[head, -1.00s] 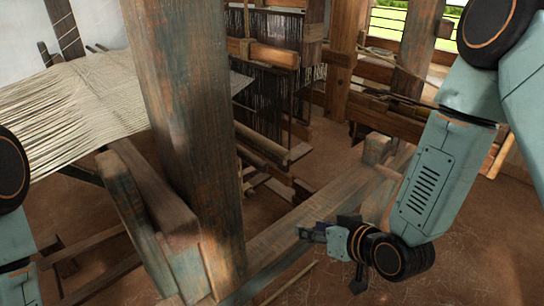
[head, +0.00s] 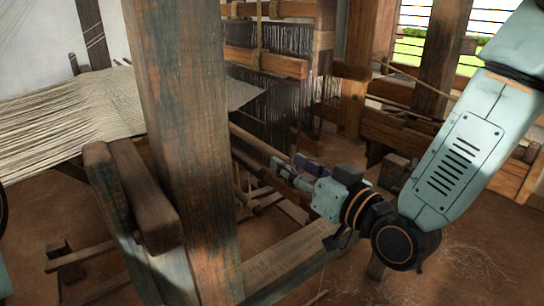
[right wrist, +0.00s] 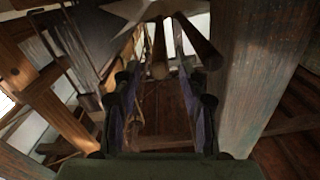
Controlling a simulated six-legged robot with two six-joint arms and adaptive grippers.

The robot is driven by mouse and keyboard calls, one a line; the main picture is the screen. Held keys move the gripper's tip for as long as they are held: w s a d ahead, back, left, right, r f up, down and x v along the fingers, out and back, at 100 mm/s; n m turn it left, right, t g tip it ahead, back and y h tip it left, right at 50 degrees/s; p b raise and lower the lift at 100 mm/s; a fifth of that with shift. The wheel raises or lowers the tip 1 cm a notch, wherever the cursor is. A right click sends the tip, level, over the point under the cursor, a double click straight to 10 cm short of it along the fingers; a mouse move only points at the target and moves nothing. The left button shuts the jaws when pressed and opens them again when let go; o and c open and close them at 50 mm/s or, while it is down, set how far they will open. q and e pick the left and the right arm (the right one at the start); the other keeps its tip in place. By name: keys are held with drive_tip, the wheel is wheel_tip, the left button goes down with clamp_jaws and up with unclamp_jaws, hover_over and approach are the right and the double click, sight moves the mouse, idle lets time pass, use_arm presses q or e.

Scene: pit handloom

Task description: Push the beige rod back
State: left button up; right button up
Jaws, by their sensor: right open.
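In the right wrist view a beige rod (right wrist: 159,52) points end-on towards the camera, between the two open fingers. A darker brown rod (right wrist: 198,44) runs beside it on the right. In the head view my right gripper (head: 288,170) reaches in from the right, open, close to the ends of two long wooden bars (head: 254,141) by the loom. I cannot tell in that view which bar is the beige rod, or whether the fingers touch it. My right gripper also fills the lower middle of the right wrist view (right wrist: 155,105). My left gripper is out of view.
A thick wooden post (head: 190,120) stands left of my right gripper; its grain also shows close on the right in the wrist view. A low beam (head: 290,262) runs below the gripper. Pale woven warp (head: 80,112) spreads at left. Dark hanging threads (head: 280,105) are behind.

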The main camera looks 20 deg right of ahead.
sight(272, 148)
drive_tip(key=b+x, duration=0.1)
drive_tip(key=x, duration=0.4)
drive_tip(key=shift+w+a+f, duration=0.1)
drive_tip(key=shift+w+a, duration=0.05)
drive_tip(key=shift+a, duration=0.05)
drive_tip(key=shift+w, duration=0.5)
drive_tip(key=shift+w+a, duration=0.15)
drive_tip(key=shift+a, duration=0.05)
drive_tip(key=shift+d, duration=0.15)
drive_tip(key=c, duration=0.4)
clamp_jaws()
